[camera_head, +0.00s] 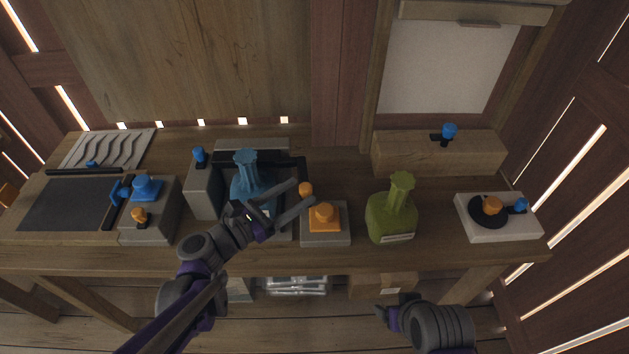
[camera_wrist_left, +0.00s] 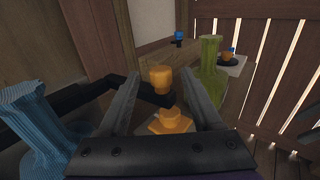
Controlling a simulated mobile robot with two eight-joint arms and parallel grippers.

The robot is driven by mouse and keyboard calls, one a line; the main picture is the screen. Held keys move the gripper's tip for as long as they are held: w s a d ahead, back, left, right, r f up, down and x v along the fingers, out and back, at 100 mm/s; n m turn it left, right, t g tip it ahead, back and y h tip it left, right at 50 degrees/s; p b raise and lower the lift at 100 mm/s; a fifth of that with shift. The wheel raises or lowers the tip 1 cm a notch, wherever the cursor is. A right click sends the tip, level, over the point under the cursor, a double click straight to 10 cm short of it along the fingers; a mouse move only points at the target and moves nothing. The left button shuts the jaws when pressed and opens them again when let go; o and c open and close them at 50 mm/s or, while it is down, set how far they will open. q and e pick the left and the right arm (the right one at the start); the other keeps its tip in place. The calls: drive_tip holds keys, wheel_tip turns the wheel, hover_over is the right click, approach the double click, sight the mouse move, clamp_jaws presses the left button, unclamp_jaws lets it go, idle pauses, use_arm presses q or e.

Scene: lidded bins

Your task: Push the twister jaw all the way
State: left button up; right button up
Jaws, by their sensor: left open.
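A grey device with a black frame (camera_head: 292,160) stands in the middle of the bench; it looks like the twister. A black arm (camera_wrist_left: 150,97) with an orange knob (camera_head: 306,188) sits at its right side and looks like the jaw. A ribbed blue vase (camera_head: 246,185) stands in the device, left of the knob; it also shows in the left wrist view (camera_wrist_left: 42,125). My left gripper (camera_head: 303,192) is open, with its fingers on either side of the orange knob (camera_wrist_left: 160,78). Contact cannot be told. My right gripper (camera_head: 385,312) is low in front of the bench; its fingers are unclear.
An orange button block (camera_head: 325,220) stands just right of the device, below the left fingers. A green bottle (camera_head: 391,216) stands further right, before a white box with a black dial (camera_head: 530,228). A grey panel unit (camera_head: 65,205) is at left. A wooden block (camera_head: 415,158) stands behind.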

sight(311, 185)
use_arm(q)
drive_tip(key=x, duration=0.6)
clamp_jaws()
